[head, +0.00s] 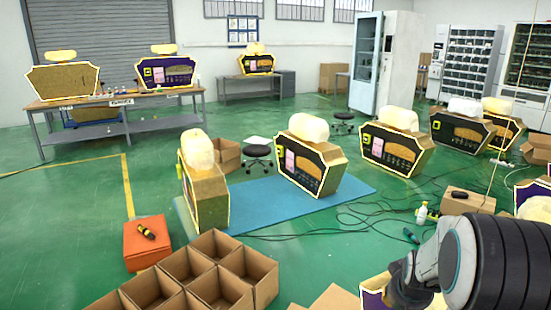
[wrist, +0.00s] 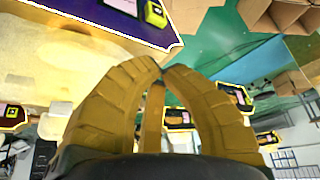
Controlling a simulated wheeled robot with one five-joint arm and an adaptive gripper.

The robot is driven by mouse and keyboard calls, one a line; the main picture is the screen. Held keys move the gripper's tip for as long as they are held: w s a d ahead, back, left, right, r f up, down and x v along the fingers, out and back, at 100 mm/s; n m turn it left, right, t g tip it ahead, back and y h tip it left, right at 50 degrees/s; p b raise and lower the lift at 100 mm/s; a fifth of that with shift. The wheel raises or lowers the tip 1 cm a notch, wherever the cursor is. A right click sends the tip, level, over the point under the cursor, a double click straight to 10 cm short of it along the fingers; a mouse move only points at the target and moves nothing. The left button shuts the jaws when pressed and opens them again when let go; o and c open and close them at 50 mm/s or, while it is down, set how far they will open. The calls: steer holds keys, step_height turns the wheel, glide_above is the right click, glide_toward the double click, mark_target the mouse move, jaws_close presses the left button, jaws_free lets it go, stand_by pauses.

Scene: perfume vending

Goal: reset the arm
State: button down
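My gripper (wrist: 160,67) shows in the wrist view as ribbed, mustard-brown curved fingers rising from a dark base. Their tips come together at the middle, with nothing seen between them. In the head view my arm (head: 455,265) reaches in from the lower right corner, and the fingers cannot be made out there. The wrist picture looks tilted over, with floor and boxes at the top. A purple-and-yellow panel (wrist: 120,18) of a vending machine fills its upper left, behind the fingers; whether they touch it cannot be told.
A divided cardboard box (head: 205,280) and an orange box (head: 147,243) are in front. A small carton (head: 468,203), a bottle (head: 422,214) and cables lie near my arm. Green floor at left is clear.

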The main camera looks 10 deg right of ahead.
steer(key=s+a+r+n+y+p, duration=0.15)
steer(key=s+a+r+p, duration=0.45)
steer(key=a+r, duration=0.65)
steer(key=s+a+r+n+g+y+p, duration=0.1)
steer(key=s+a+r+n+p, duration=0.2)
steer(key=s+a+r+p, duration=0.3)
steer(key=s+a+r, duration=0.1)
steer(key=s+r, duration=0.3)
steer(key=s, duration=0.3)
steer(key=shift+s+r+n, duration=0.35)
steer(key=shift+s+r, duration=0.05)
